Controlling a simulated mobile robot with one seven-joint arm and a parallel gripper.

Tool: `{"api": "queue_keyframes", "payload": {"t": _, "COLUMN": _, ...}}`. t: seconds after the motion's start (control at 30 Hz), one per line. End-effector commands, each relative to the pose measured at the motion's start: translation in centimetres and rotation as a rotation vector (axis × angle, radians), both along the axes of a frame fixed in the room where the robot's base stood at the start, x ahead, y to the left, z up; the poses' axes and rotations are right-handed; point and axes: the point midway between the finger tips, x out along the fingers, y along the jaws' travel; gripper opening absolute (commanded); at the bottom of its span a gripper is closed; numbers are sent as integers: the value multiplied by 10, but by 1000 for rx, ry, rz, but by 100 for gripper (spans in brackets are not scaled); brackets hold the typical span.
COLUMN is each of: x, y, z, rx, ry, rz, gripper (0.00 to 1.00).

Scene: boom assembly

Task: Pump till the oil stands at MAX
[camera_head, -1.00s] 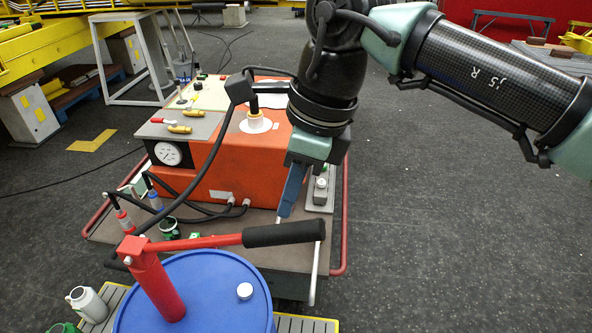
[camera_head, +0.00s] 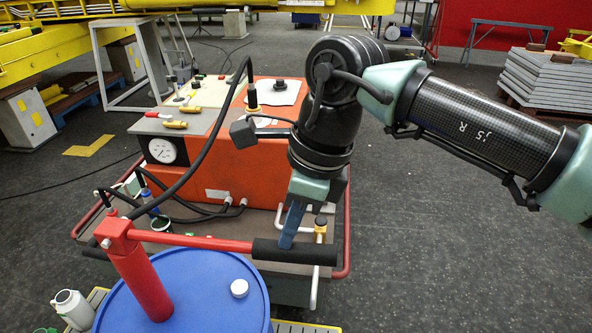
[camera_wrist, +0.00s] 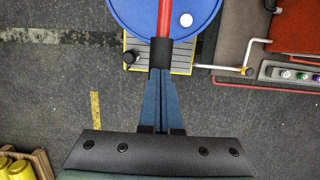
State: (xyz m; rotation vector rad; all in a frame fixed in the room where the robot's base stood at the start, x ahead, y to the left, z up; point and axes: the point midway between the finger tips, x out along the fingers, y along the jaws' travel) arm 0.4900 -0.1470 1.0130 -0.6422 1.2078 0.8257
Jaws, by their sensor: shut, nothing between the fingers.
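A red hand pump (camera_head: 146,280) stands tilted on the blue drum (camera_head: 205,283). Its red lever (camera_head: 190,241) ends in a black grip (camera_head: 318,253) and slopes slightly down to the right. My gripper (camera_head: 287,242) is shut with nothing between its fingers. Its blue fingertips are at the black grip, seeming to rest against it. In the wrist view, the shut fingers (camera_wrist: 160,78) end at the black grip (camera_wrist: 160,54). A black hose (camera_head: 216,120) runs from the pump to the orange unit (camera_head: 240,160). I cannot make out an oil level or a MAX mark.
A round white gauge (camera_head: 163,150) is on the unit's front; its reading is too small to tell. A white bottle (camera_head: 72,308) stands left of the drum. A red rail (camera_head: 345,240) edges the unit's platform. Grey floor to the right is clear.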

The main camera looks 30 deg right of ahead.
Motion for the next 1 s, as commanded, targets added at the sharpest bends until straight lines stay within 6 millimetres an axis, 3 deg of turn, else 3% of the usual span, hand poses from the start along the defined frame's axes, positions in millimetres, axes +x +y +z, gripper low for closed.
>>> {"api": "queue_keyframes", "payload": {"t": 0.03, "x": 0, "y": 1, "z": -13, "rx": 1, "ry": 2, "rz": 0, "gripper": 0}}
{"api": "queue_keyframes", "payload": {"t": 0.43, "x": 0, "y": 1, "z": -61, "rx": 2, "ry": 2, "rz": 1, "gripper": 0}}
{"api": "queue_keyframes", "payload": {"t": 0.67, "x": 0, "y": 0, "z": -34, "rx": -1, "ry": 1, "rz": 0, "gripper": 0}}
{"api": "queue_keyframes", "payload": {"t": 1.0, "x": 0, "y": 0, "z": 36, "rx": -2, "ry": 1, "rz": 1, "gripper": 0}}
